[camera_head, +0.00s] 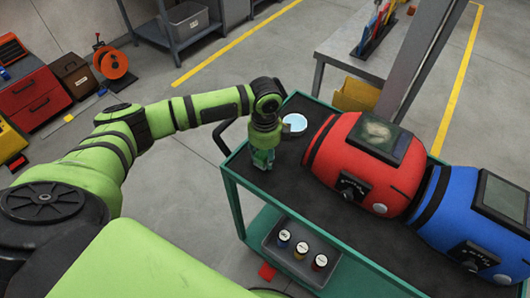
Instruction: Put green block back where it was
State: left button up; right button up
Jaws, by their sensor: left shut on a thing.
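My left arm reaches in from the left, and my left gripper (262,160) points down over the left corner of the green cart's dark top (300,190). It is shut on a small dark green thing (263,157), which looks like the green block. The fingers hide part of it, and I cannot tell whether it touches the cart top. A round dish (294,123) with a pale blue inside sits just right of the gripper. My right gripper is not in view.
A red machine (365,160) and a blue machine (475,225) fill the cart's right side. A grey tray (283,266) with 3 small jars is on the cart's lower level. A grey post (420,60) rises behind. The cart top's front left is clear.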

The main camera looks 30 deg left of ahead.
pick_arm(q)
jog(key=shift+f, duration=0.1)
jog(key=o, duration=1.2)
jog(key=shift+r, duration=0.2)
notch_tip(320, 180, up, 12)
jog(key=b, duration=0.1)
jog(key=shift+f, duration=0.1)
